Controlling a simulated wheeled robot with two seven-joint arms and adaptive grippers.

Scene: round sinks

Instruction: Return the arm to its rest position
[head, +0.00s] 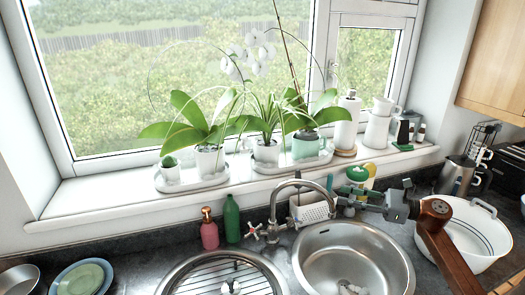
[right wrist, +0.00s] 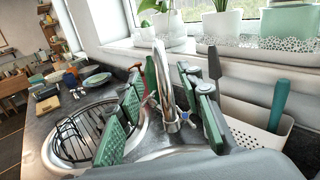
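My right arm (head: 440,235) comes in from the lower right of the head view and reaches left over the far edge of the right-hand round sink. My right gripper (head: 352,198) is small and partly lost among the things behind the tap. In the right wrist view, the green-padded fingers of my right gripper (right wrist: 166,112) stand well apart with nothing held between them. The curved tap (right wrist: 168,85) shows in the gap between the fingers, beyond them; I cannot tell how near it is. My left gripper is not in view.
Two round metal sinks (head: 404,262) (head: 180,283) are set in the dark counter. The tap (head: 272,200), a red bottle (head: 209,232), a green bottle (head: 232,220) and a white caddy (head: 310,210) stand behind them. A white basin (head: 490,240) is at right; potted plants line the sill.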

